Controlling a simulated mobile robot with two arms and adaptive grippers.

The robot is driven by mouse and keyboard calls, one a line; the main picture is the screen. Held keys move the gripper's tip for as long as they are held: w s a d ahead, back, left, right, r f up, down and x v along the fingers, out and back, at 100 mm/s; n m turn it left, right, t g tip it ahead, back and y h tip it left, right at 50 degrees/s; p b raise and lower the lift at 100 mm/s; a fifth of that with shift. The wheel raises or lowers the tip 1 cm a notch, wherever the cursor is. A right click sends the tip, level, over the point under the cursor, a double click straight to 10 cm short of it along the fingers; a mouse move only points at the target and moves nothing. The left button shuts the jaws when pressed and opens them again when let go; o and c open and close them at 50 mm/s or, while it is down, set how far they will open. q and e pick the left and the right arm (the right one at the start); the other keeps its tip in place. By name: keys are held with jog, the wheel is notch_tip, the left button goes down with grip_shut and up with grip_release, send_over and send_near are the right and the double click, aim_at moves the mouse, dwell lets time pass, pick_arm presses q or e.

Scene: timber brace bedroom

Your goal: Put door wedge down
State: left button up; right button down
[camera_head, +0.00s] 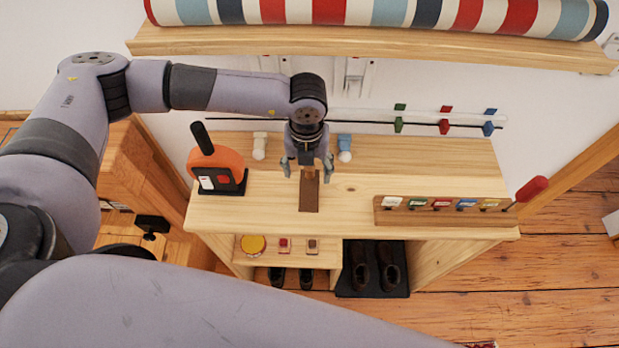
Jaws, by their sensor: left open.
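A brown door wedge (309,192) lies on the pale wooden top of a shelf unit (352,197), near the middle. My left gripper (308,171) points down over the far end of the wedge. Its two fingers are apart, one on each side of the wedge's far end. Whether the fingers touch the wedge cannot be told from here. My right gripper is not in view.
An orange device with a black handle (217,165) stands left. White (259,146) and blue-white (345,148) items stand behind. A rack of coloured tags (445,205) is at the right. A striped roll (380,12) lies on a shelf above. Shoes (389,268) sit below.

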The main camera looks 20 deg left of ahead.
aim_at(309, 185)
pick_arm(q)
jog(key=shift+f, duration=0.35)
jog(key=f+p, duration=0.2)
jog(key=f, duration=0.2)
jog(key=shift+d+f+p, duration=0.3)
jog(key=shift+f+p, duration=0.05)
jog(key=shift+p, duration=0.05)
jog(key=shift+f, duration=0.35)
jog(key=shift+c, duration=0.3)
jog(key=c, duration=1.4)
